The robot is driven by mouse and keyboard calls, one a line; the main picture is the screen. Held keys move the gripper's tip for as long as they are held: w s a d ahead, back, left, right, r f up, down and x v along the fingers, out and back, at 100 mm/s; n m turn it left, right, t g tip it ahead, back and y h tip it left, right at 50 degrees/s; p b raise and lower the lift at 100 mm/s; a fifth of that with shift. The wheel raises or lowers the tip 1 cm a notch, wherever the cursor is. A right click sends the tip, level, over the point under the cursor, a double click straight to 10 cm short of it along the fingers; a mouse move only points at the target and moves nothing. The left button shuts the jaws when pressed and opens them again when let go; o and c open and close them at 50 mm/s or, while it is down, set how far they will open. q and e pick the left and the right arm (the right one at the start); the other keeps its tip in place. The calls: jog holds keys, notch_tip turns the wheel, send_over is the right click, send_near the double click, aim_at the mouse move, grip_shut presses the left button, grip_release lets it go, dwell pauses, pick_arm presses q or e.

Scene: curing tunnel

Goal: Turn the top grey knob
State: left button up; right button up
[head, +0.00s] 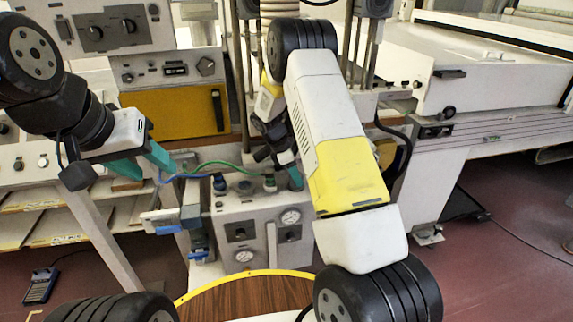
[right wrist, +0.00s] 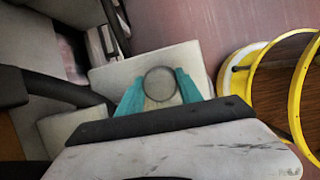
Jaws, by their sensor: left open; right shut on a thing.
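A round grey knob (right wrist: 160,84) shows in the right wrist view between the two teal fingers of my right gripper (right wrist: 161,86), which is shut on it. In the head view my right gripper (head: 294,178) is down at the top right of a grey control box (head: 262,226), and my arm and gripper hide the held knob there. My left gripper (head: 157,172) is open and empty in the air to the left of the box, its teal fingers apart.
Green and blue hoses (head: 212,168) run near my left gripper. A panel with dials (head: 112,32) stands at the upper left. A white machine (head: 490,75) fills the right.

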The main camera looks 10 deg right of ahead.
jog(key=m+g, duration=0.1)
jog(key=m, duration=0.4)
jog(key=shift+g, duration=0.4)
dwell(0.3)
jog(key=o, duration=1.4)
jog(key=shift+c, duration=0.2)
jog(key=r, duration=0.3)
jog(key=shift+s+a+r, duration=0.1)
jog(key=shift+s+r, duration=0.1)
jog(key=shift+r, duration=0.2)
jog(key=s+a+r, duration=0.1)
jog(key=s+a, duration=0.3)
jog(key=s, duration=1.1)
jog(key=shift+a, duration=0.15)
jog(key=shift+r, duration=0.1)
